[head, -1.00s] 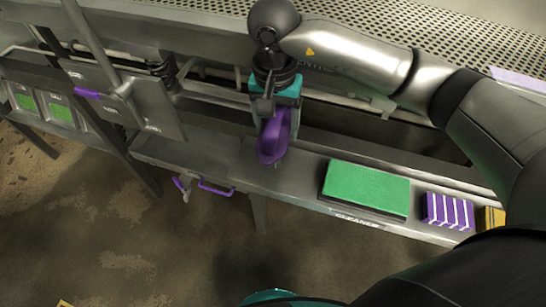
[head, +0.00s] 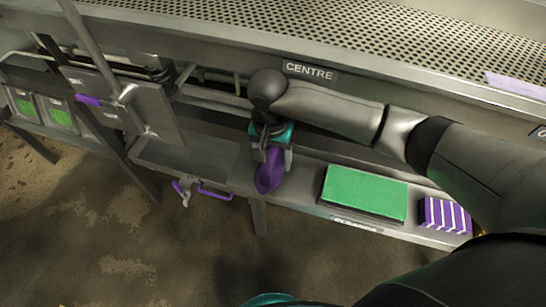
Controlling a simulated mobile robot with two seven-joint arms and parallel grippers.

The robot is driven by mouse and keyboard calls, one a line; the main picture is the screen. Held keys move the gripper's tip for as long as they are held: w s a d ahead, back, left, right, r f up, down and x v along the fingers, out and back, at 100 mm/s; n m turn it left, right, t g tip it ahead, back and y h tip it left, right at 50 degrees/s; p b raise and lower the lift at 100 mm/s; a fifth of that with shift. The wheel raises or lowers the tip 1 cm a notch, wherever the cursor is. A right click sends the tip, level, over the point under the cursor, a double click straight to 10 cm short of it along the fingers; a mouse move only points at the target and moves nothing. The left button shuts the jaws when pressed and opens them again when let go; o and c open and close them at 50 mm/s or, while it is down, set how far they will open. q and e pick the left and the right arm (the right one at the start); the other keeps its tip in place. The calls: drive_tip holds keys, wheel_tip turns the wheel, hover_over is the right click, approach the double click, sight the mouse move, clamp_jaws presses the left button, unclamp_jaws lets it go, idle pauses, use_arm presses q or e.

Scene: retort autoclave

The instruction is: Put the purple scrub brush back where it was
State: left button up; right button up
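The purple scrub brush (head: 270,174) is in the head view, over the narrow metal shelf (head: 305,183), left of the green pad. My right gripper (head: 271,154), on the arm from the right, is shut on the brush from above. The fingers and the teal gripper body hide the brush's upper part. I cannot tell whether the brush touches the shelf. My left gripper is not in view.
On the shelf to the right lie a green pad (head: 365,191), behind a "CLEANER" label, and a purple-and-white striped block (head: 445,215). A perforated metal deck (head: 400,45) with a "CENTRE" label overhangs behind. A purple handle (head: 215,191) hangs below the shelf's front edge.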

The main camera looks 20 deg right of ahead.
drive_tip(key=shift+f+b, duration=0.25)
drive_tip(key=shift+b, duration=0.1)
drive_tip(key=o, duration=1.3)
drive_tip(key=r, duration=1.2)
drive_tip(key=shift+a+r, duration=0.2)
drive_tip(key=shift+r, duration=0.1)
